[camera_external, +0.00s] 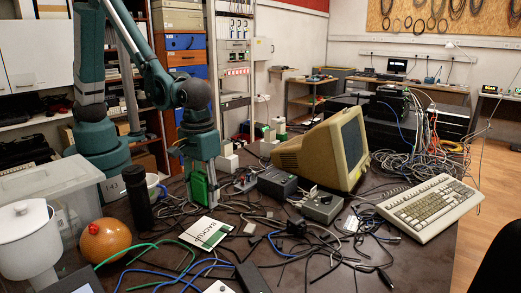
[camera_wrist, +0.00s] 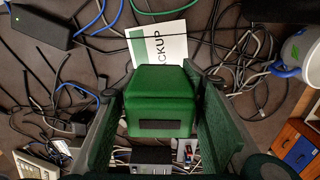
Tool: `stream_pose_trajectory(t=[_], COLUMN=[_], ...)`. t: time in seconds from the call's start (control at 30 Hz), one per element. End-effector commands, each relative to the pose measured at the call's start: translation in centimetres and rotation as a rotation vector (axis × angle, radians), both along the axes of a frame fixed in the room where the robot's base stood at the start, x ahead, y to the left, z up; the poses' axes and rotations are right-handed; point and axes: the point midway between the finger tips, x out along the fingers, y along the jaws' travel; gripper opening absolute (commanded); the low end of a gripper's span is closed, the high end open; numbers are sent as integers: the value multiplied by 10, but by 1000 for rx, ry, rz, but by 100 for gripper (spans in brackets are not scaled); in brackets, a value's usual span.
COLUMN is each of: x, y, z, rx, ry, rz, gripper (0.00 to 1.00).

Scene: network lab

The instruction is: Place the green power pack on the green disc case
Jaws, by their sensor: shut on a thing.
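My gripper (camera_external: 199,180) is shut on the green power pack (camera_external: 198,190), holding it upright between its two fingers. In the wrist view the green power pack (camera_wrist: 160,98) sits between the dark finger pads of my gripper (camera_wrist: 163,125). Whether the pack is clear of the table is hard to tell.
Cables (camera_external: 300,245) are strewn around the case. A black cylinder (camera_external: 138,198), a white mug (camera_external: 153,185) and an orange ball (camera_external: 105,242) stand to the left. A grey box (camera_external: 277,183), an old monitor (camera_external: 325,150) and a keyboard (camera_external: 430,208) are to the right.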

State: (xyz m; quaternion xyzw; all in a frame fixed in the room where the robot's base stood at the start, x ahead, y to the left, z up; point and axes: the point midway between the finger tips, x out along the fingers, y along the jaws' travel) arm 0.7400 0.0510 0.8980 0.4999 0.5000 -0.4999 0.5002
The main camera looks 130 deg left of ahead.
Motion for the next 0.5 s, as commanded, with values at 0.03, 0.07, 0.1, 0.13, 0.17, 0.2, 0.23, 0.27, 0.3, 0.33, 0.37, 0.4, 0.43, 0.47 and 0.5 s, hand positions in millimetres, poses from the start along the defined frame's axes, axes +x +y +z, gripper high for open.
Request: stream_pose_trajectory(t=[0.03,0.07,0.1,0.13,0.17,0.2,0.23,0.27,0.3,0.33,0.37,0.4,0.43,0.47,0.5], x=[0,0,0,0,0,0,0,0,0,0,0,0,1,1,1], y=[0,0,0,0,0,0,0,0,0,0,0,0,0,0,0], z=[0,0,0,0,0,0,0,0,0,-1,-3,-5,-7,-10,-14], rx=[0,0,0,0,0,0,0,0,0,0,0,0,0,0,0], ry=[0,0,0,0,0,0,0,0,0,0,0,0,0,0,0], rz=[0,0,0,0,0,0,0,0,0,0,0,0,0,0,0], gripper=[20,20,20,20,20,20,20,20,20,20,20,20,20,20,20])
